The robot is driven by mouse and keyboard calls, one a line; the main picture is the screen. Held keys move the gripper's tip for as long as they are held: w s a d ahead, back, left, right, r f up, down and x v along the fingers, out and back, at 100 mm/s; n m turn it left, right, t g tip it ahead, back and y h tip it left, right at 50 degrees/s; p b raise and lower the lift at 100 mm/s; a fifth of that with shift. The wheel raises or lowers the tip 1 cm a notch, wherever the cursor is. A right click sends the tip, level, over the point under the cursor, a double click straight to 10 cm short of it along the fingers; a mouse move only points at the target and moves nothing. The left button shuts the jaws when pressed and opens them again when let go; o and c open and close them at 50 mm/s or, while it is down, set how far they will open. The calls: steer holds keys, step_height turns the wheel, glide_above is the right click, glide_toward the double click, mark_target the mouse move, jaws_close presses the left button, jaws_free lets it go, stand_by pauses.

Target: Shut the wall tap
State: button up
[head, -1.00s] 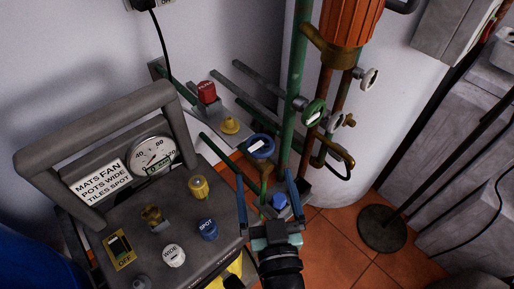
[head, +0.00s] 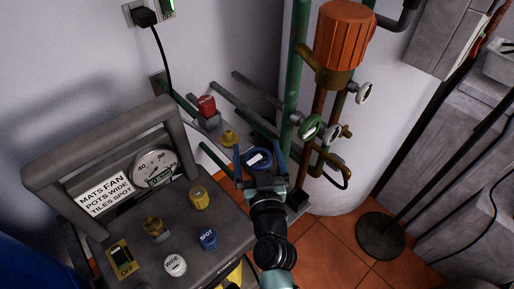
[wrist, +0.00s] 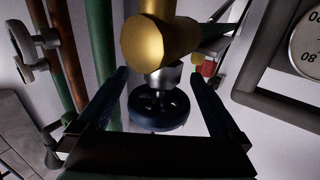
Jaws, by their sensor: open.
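A blue handwheel (head: 258,163) with a white label sits among the pipes by the wall. I take it for the tap; its lettering is too small to read. The gripper hides the tap's lower part in the head view.
Red (head: 207,104) and yellow knobs (head: 228,138) are behind. A grey machine (head: 140,225) with a gauge and knobs stands close on the left.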

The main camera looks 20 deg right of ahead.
steer(key=shift+w, duration=0.2)
steer(key=c, duration=1.3)
